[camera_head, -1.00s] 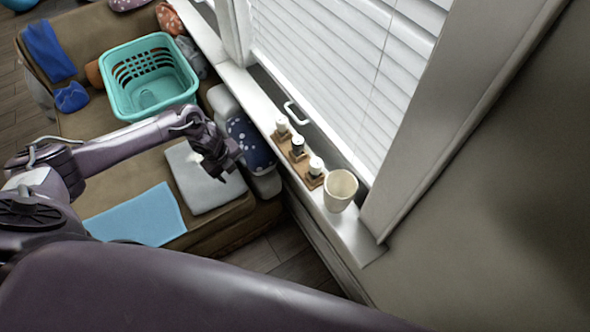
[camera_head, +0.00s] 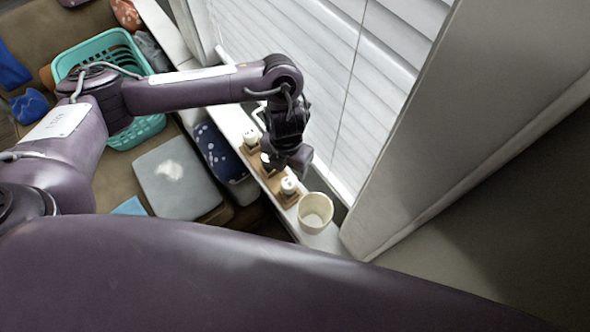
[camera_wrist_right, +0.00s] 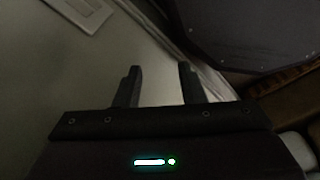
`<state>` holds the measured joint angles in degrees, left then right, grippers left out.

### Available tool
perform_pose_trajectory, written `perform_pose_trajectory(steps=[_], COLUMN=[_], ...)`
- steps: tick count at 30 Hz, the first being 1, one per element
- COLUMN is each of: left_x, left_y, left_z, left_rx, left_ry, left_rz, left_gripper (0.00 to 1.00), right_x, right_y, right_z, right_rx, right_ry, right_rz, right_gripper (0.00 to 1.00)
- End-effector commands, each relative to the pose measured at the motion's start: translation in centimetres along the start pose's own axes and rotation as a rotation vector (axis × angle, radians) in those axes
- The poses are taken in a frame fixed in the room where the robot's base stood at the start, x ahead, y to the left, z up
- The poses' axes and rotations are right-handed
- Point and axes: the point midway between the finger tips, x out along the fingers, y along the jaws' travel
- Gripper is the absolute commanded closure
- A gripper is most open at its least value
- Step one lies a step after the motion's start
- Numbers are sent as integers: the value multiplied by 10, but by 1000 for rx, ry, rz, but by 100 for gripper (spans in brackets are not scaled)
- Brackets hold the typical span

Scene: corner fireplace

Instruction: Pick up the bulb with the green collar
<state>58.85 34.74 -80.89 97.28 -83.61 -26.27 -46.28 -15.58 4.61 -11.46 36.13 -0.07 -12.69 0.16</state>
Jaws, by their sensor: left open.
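Several white bulbs stand in a row on small wooden holders on the window sill (camera_head: 236,122). The far bulb (camera_head: 250,137) and the near bulb (camera_head: 289,185) show in the head view. My left gripper (camera_head: 293,163) is open, over the row between the middle and near bulbs. My right gripper (camera_wrist_right: 161,82) is open and empty in the right wrist view, away from the bulbs.
The window blinds (camera_head: 345,80) rise close beside the row. A teal basket (camera_head: 108,52) and a grey cushion (camera_head: 178,178) are on the brown couch at left.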

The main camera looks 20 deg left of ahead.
Motion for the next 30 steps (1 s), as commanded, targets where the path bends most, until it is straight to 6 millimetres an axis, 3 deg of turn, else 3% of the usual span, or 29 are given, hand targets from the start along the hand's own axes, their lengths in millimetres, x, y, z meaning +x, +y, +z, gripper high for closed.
perform_pose_trajectory(steps=[12, 19, 23, 28, 30], left_x=[45, 72, 77, 77, 77], left_y=[-6, -7, -6, -6, -6], left_z=[-4, -5, -5, -5, -5], left_rx=[3, 4, 5, 5, 5], left_ry=[5, 3, 2, 1, 1], left_rz=[-3, -2, -2, -1, -1], left_gripper=[39, 39, 39, 39, 48], right_x=[12, 16, 16, 16, 16], right_y=[-10, -5, -3, -3, -3], right_z=[48, 33, 20, 22, 24], right_rx=[-2, -2, -3, -2, -2], right_ry=[-62, -41, -22, -24, -28], right_rz=[-10, -5, -2, -2, -3], right_gripper=[64, 64, 64, 64, 64])
